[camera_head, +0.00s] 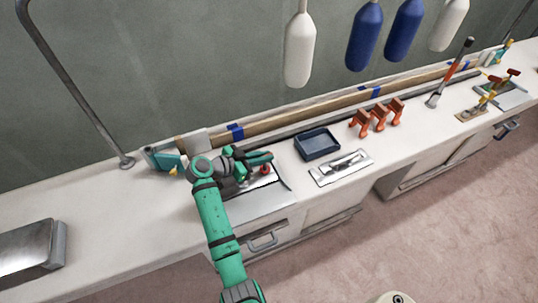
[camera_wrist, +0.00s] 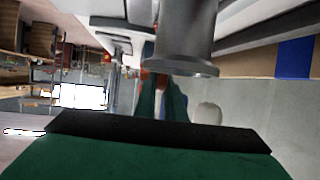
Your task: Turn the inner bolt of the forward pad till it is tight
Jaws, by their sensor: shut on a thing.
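My gripper (camera_head: 266,158) is low over a shiny metal plate (camera_head: 283,187) on the pale counter. Its green fingers are shut, with a small red piece (camera_head: 265,170) at their tips. The red piece looks like a bolt's head or grip, but the fingers cover most of it. In the wrist view the fingers (camera_wrist: 162,98) show past a grey flanged metal cylinder (camera_wrist: 185,45), with a bit of orange-red (camera_wrist: 148,72) beside them. I cannot tell what the cylinder is, nor how far the bolt is seated.
A blue tray (camera_head: 317,144) and a second metal plate (camera_head: 342,168) lie to the right. Orange clamps (camera_head: 377,117) stand beyond the tray. A wooden rail (camera_head: 290,114) runs behind. A metal post (camera_head: 75,90) stands at left. Fenders (camera_head: 300,48) hang above.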

